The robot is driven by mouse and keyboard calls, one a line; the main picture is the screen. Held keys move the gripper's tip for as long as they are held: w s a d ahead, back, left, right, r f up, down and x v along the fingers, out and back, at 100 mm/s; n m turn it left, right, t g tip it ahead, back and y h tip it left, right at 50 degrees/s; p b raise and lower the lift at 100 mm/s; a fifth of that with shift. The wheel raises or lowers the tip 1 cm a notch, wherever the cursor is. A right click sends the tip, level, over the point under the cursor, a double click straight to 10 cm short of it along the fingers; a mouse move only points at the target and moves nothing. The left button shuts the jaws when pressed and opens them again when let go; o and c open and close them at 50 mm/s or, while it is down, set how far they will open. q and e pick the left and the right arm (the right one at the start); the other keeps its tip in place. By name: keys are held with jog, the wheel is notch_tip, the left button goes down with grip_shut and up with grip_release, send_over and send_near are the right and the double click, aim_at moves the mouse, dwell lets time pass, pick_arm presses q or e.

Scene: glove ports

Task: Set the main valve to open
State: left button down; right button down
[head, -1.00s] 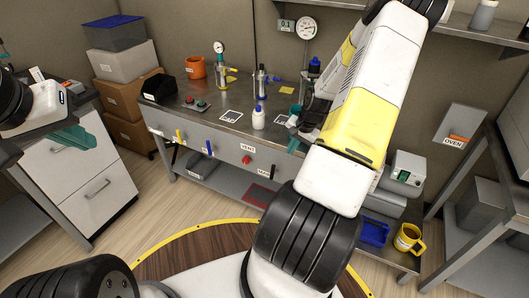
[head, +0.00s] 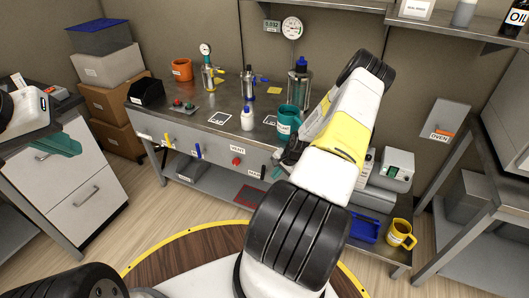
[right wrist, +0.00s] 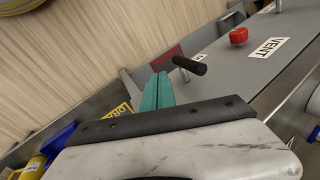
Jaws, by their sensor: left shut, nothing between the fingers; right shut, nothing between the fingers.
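In the right wrist view a black-handled lever (right wrist: 190,66) on a metal stem stands out from the grey front panel. I take it for the main valve; in the head view my right arm seems to hide it, beside a partly covered white label (head: 254,171). The teal fingers of my right gripper (right wrist: 157,91) are shut and empty just left of the handle; I cannot tell whether they touch it. They show small in the head view (head: 277,173). My left gripper (head: 62,145) is shut and empty at the far left, away from the bench.
The red VENT knob (right wrist: 238,36) sits near the lever; yellow (head: 167,139) and blue (head: 197,151) levers are further left. A teal mug (head: 288,122) and a white bottle (head: 247,119) stand on the bench above. A blue tray (head: 364,228) and yellow mug (head: 400,234) are lower right.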

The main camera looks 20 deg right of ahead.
jog(key=shift+w+a+r, duration=0.15)
jog(key=shift+w+a, duration=0.2)
jog(key=shift+w, duration=0.35)
jog(key=shift+w+a+r, duration=0.15)
jog(key=shift+w+a, duration=0.2)
jog(key=shift+w, duration=0.3)
jog(key=shift+w+a+r+g+h, duration=0.3)
jog(key=shift+w+a+g+h, duration=0.25)
jog(key=shift+w, duration=0.3)
